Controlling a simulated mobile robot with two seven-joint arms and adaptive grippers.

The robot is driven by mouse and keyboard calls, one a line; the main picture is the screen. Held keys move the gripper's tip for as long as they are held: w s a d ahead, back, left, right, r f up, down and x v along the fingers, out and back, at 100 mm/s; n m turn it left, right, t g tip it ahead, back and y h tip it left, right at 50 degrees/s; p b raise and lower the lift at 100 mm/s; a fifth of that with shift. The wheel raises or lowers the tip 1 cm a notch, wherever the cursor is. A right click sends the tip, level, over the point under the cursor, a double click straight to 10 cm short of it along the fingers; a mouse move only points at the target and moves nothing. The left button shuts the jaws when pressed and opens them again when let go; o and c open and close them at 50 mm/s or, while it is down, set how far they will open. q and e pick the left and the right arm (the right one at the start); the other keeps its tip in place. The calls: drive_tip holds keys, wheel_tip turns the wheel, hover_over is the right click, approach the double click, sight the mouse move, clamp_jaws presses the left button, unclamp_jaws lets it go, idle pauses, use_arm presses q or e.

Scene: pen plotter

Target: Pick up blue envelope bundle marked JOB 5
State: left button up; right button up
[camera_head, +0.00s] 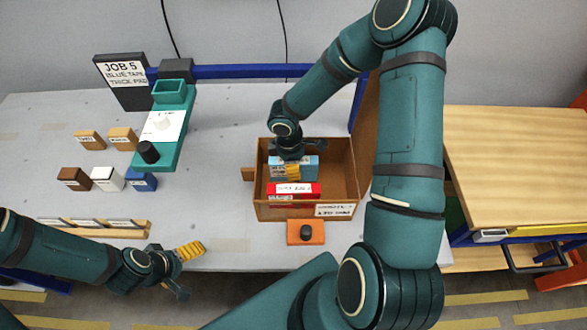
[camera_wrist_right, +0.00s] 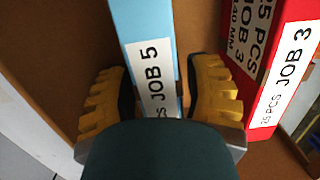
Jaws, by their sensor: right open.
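The blue envelope bundle (camera_head: 308,161) stands in the brown open box (camera_head: 347,184), toward its back. In the right wrist view the blue bundle (camera_wrist_right: 141,38) carries a white JOB 5 label and lies between the yellow fingers. My right gripper (camera_wrist_right: 161,98) is open, with one finger on each side of the bundle. The left finger shows a gap to it; contact on the right side is hard to tell. My right gripper also shows in the head view (camera_head: 293,171), reaching into the box. My left gripper (camera_head: 188,268) is at the table's front edge, away from the box.
A red bundle marked JOB 3 (camera_wrist_right: 276,65) stands right of the blue one in the wrist view. An orange block with a black knob (camera_head: 306,233) sits before the box. The teal plotter (camera_head: 175,125) and JOB 5 sign (camera_head: 122,82) stand left. A wooden table (camera_head: 520,165) is at right.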

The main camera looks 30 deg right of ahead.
clamp_jaws()
idle(0.3)
